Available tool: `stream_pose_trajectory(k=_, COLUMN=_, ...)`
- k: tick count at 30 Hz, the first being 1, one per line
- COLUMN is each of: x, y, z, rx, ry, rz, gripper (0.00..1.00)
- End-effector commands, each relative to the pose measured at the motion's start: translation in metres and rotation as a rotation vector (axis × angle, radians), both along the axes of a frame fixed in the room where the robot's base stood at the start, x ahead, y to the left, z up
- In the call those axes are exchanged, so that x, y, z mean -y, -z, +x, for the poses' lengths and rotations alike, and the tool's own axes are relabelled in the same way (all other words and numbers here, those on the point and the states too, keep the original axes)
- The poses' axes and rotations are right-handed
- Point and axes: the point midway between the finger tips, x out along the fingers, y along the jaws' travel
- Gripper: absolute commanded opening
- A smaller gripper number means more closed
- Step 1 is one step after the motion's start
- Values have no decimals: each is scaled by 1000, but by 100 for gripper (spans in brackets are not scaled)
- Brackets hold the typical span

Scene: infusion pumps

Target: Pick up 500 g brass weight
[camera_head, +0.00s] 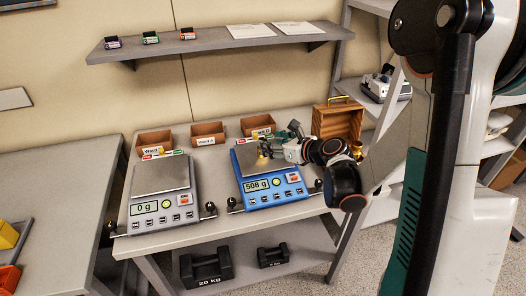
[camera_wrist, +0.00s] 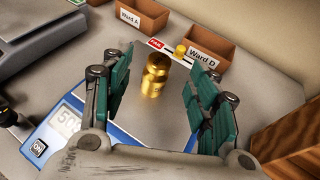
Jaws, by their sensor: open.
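The brass weight (camera_wrist: 155,76) stands upright on the bare plate of the blue scale (camera_head: 271,186). The weight also shows small in the head view (camera_head: 262,161), partly hidden by my gripper. The blue scale reads 508 g. My gripper (camera_wrist: 157,70) is open, with one green-padded finger on each side of the weight and a visible gap to each. In the head view my gripper (camera_head: 284,152) reaches in over the scale's plate from the right. I cannot read any marking on the weight.
A grey scale (camera_head: 162,208) reading 0 g stands to the left. Several brown bins line the back, including Ward A (camera_wrist: 143,14) and Ward D (camera_wrist: 209,46). A wooden box (camera_head: 338,121) and another brass piece (camera_head: 357,149) stand to the right. A shelf (camera_head: 220,41) hangs above.

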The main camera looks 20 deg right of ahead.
Motion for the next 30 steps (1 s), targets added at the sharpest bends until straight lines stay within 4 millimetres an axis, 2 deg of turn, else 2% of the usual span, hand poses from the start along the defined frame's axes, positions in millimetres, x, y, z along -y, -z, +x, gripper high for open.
stream_pose_trajectory(k=8, x=-7, y=7, z=13, rx=0, ry=-1, rz=0, gripper=54)
stream_pose_trajectory(k=18, x=-23, y=28, z=48, rx=1, ry=-1, rz=1, gripper=54)
stream_pose_trajectory(k=25, x=-24, y=27, z=49, rx=1, ry=0, rz=1, gripper=54)
stream_pose_trajectory(k=26, x=-24, y=27, z=49, rx=1, ry=0, rz=1, gripper=50)
stream_pose_trajectory(k=30, x=-24, y=27, z=49, rx=1, ry=0, rz=1, gripper=18)
